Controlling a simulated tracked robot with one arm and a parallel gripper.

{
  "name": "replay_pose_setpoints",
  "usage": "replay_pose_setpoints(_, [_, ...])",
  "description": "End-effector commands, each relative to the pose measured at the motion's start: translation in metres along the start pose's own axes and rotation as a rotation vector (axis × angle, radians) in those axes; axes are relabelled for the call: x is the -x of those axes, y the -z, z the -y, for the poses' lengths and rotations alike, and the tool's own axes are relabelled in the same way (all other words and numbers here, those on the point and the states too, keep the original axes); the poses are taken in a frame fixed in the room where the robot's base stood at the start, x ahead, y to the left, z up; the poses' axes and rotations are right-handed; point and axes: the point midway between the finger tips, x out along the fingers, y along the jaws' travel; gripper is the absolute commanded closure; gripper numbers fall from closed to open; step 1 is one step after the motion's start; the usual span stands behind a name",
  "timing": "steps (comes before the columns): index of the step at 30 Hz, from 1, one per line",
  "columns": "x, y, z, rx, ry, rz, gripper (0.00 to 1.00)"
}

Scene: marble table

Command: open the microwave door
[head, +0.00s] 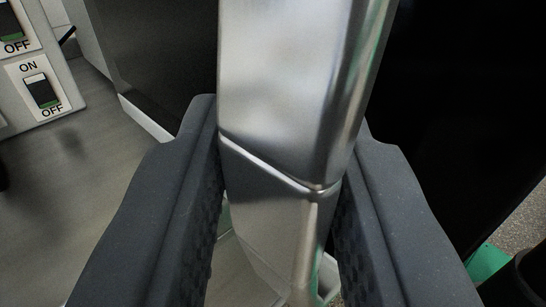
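The microwave handle (285,90) is a thick, shiny silver bar that runs upright through the middle of the picture. It has a seam across it and narrows below. My gripper (283,175) has its two dark grey fingers on either side of the handle. The handle fills nearly all the space between the fingers near the seam, and a gap shows beside its lower part. Whether both pads press on the handle is hard to tell. The dark surface (450,110) behind it on the right looks like the microwave door front. Any door opening is not visible.
A white switch panel (45,90) with ON and OFF labels stands at the upper left. A dark box-like body (155,60) is behind the handle on the left. Grey tabletop (80,190) is clear at the left. A green item (488,262) shows at the lower right.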

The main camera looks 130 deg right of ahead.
Motion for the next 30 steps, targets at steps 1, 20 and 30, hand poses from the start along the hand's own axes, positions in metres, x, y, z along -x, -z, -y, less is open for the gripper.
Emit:
replay_pose_setpoints(1, [-0.003, 0.001, 0.0, -0.002, -0.004, -0.004, 1.0])
replay_pose_setpoints(20, [0.014, 0.0, -0.003, -0.002, 0.025, -0.002, 0.53])
replay_pose_setpoints(30, [0.015, 0.0, -0.003, -0.002, 0.025, -0.001, 0.53])
